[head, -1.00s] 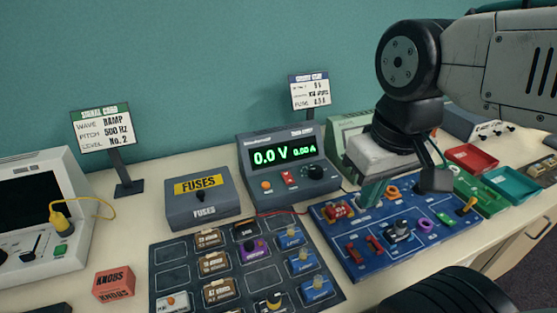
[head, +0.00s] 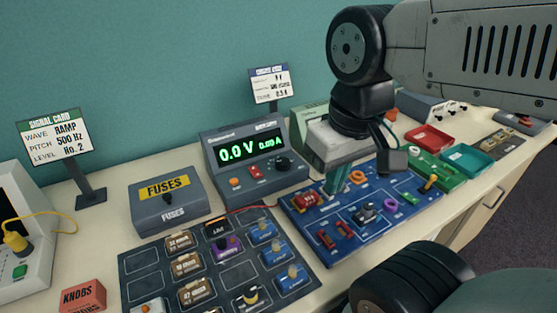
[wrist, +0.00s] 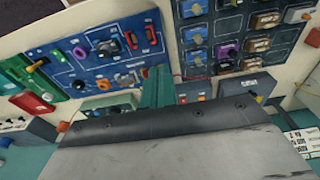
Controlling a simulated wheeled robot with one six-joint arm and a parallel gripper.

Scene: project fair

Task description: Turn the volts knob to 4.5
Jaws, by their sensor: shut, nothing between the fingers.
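The volts knob (head: 283,164) is a dark round knob on the front right of the grey power supply (head: 243,184). The supply's green display (head: 250,150) reads 0.0 V and 0.00 A. My gripper (head: 336,187) has teal fingers and is shut and empty. It hangs to the right of the supply, over the back left part of the blue circuit board (head: 350,245), apart from the knob. In the wrist view the shut fingers (wrist: 158,88) point toward the gap between the blue board and the dark module tray. I cannot make out the volts knob there.
A fuses box (head: 168,203) stands left of the supply. The dark module tray (head: 140,263) lies in front. A card on a stand (head: 270,85) rises behind. A red lead runs from the supply. Red (head: 428,139) and teal (head: 468,158) trays sit at right.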

